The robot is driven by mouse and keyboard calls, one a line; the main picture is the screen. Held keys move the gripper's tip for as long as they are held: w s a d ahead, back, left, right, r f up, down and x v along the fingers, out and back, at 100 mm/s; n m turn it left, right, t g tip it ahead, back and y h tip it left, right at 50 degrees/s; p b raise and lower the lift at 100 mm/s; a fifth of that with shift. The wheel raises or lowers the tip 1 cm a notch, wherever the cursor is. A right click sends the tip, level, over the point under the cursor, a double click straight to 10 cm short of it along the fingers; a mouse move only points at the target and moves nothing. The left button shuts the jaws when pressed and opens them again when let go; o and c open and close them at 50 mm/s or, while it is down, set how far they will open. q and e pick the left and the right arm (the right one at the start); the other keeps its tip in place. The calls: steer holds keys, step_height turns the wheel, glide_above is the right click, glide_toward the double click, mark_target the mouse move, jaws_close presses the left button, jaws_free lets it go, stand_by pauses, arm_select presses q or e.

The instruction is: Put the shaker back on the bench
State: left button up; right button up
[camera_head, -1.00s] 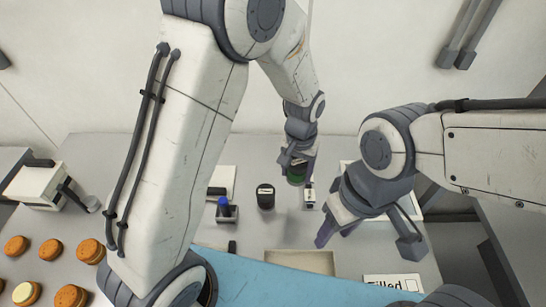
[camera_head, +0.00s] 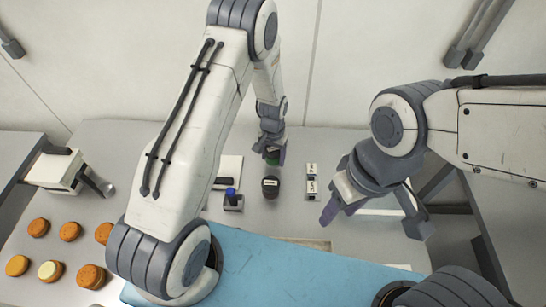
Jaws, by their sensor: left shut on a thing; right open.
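My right gripper (camera_head: 373,222) is open and empty over the right part of the bench.
A blue-topped item in a small stand (camera_head: 232,199) is left of the jar. Small white labelled blocks (camera_head: 312,185) stand to its right. Several orange-brown rounds (camera_head: 70,231) lie at left, below a white device (camera_head: 58,170). A blue mat (camera_head: 290,275) covers the front.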

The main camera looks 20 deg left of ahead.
arm_select(q)
steer(key=shift+f+p, duration=0.3)
steer(key=shift+f, duration=0.65)
arm_select(e)
steer(key=shift+r, duration=0.55)
arm_select(q)
steer(key=shift+f, duration=0.1)
arm_select(e)
steer(key=shift+f, duration=0.1)
arm_select(q)
steer(key=shift+f+b, duration=0.15)
steer(key=shift+b, duration=0.15)
steer(key=o, duration=1.5)
steer(key=shift+c, duration=0.2)
